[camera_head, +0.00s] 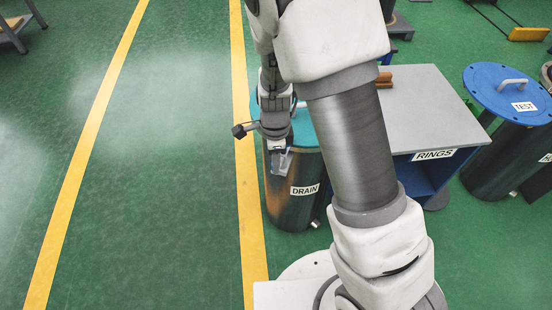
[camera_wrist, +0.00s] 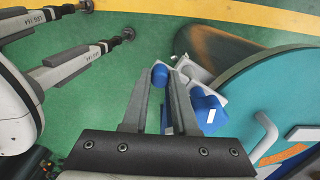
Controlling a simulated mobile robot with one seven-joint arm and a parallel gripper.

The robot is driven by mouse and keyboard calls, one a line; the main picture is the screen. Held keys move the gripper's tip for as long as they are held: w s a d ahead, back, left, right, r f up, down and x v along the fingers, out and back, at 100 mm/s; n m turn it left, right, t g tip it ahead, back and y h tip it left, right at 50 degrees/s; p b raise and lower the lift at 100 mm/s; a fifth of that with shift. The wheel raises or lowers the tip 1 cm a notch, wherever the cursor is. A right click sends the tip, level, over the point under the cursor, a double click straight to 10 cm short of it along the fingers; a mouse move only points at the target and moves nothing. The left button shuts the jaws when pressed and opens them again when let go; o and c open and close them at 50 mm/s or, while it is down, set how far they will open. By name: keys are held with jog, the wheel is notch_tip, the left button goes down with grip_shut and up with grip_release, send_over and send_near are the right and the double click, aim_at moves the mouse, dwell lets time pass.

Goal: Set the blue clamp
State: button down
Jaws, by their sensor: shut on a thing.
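My gripper (camera_wrist: 166,80) is shut on the blue clamp (camera_wrist: 207,110), which shows blue parts and pale grey brackets at and beside the fingertips. The fingers hide part of it. In the head view my gripper (camera_head: 280,160) hangs at the left front side of the DRAIN cylinder (camera_head: 290,205), a dark cylinder with a teal lid. The teal lid (camera_wrist: 235,95) fills the right of the wrist view, and the clamp is by its rim. I cannot tell whether the clamp touches the rim. My arm hides part of the lid in the head view.
A grey-topped table labelled RINGS (camera_head: 435,105) stands right of the DRAIN cylinder, with brown blocks at its back. A TEST cylinder with a blue lid (camera_head: 490,85) is at far right. The lid's pale handle (camera_wrist: 265,135) stands up.

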jog(key=shift+a, duration=0.1)
jog(key=c, duration=0.7)
grip_release()
notch_tip(320, 180, up, 18)
jog(key=p, duration=0.3)
jog(key=shift+f, duration=0.25)
